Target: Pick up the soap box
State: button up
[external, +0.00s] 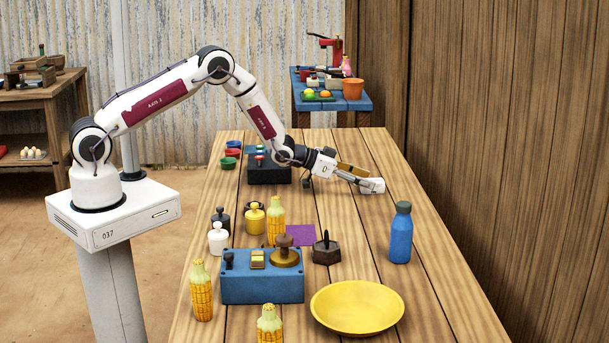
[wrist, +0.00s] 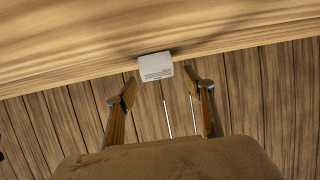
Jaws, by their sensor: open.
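The soap box is a small white box (external: 373,186) with small dark print, on the wooden table at the far right part. In the wrist view the soap box (wrist: 156,66) lies just beyond the fingertips, between their lines. My gripper (external: 355,178) is low over the table, reaching right, with its tips close to the box. In the wrist view my gripper (wrist: 158,90) is open, one finger on each side, with nothing between the tips. I cannot tell whether a finger touches the box.
A blue bottle (external: 401,233) stands nearer the camera on the right. A dark box (external: 269,170) stands left of my gripper. The table around the soap box is clear.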

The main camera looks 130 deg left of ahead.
jog(key=shift+w+a+f, duration=0.25)
jog(key=shift+w+a, duration=0.2)
jog(key=shift+a, duration=0.05)
jog(key=c, duration=1.2)
